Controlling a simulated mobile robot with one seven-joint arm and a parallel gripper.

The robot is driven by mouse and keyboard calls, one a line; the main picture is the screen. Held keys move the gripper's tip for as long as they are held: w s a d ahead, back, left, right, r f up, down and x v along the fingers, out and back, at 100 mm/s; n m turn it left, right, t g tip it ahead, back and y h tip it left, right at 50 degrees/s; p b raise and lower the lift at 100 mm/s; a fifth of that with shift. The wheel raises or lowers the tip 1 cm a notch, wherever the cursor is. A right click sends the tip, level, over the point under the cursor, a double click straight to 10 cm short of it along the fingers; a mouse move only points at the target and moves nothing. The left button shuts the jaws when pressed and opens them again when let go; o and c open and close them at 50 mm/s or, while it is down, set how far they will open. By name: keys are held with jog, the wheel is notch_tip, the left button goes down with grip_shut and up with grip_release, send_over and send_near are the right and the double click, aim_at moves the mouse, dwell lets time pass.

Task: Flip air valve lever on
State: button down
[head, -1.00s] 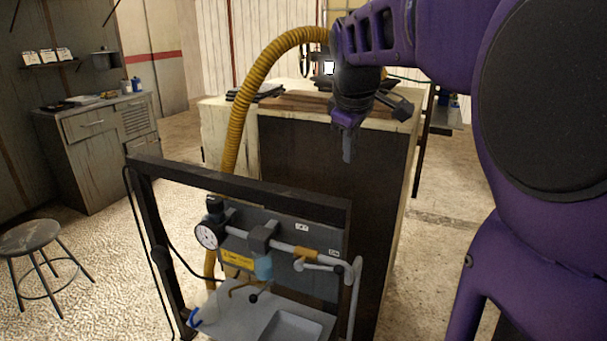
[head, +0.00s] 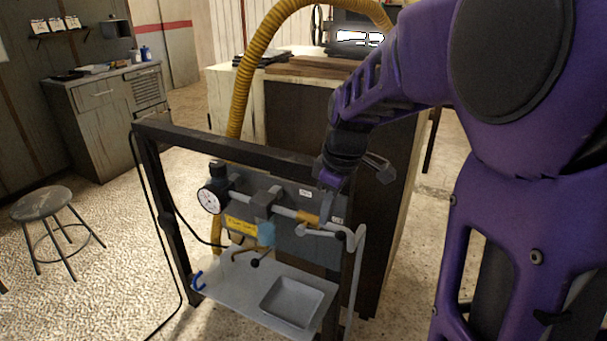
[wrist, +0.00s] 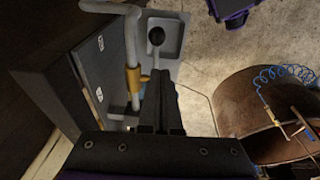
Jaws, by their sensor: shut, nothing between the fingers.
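The air valve is a brass-coloured body (head: 308,217) on a grey pipe, mounted on the panel in the dark frame. Its lever (head: 318,232) is a grey handle reaching right along the pipe, just below the brass body. In the wrist view the brass valve body (wrist: 133,80) is left of the fingers, and a dark round knob (wrist: 156,36) shows beyond them. My gripper (head: 326,206) is shut and empty, fingers pointing down, at the valve's upper right in the head view. Whether it touches the valve cannot be told. My fingers (wrist: 161,85) hide part of the lever area.
A pressure gauge (head: 209,201) sits left on the pipe. A grey tray (head: 291,302) lies on the shelf below. A yellow hose (head: 240,95) arches behind.

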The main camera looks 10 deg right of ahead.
aim_at(337, 233)
jog(key=shift+d+f, duration=0.3)
jog(key=shift+f, duration=0.45)
jog(key=shift+d+f, duration=0.3)
jog(key=shift+f, duration=0.45)
jog(key=shift+s+d+f+b, duration=0.15)
jog(key=shift+d+f+b, duration=0.1)
jog(key=shift+f+b, duration=0.3)
jog(key=shift+s+d+f+b, duration=0.15)
jog(key=shift+d+f+b, duration=0.05)
jog(key=shift+f+b, duration=0.35)
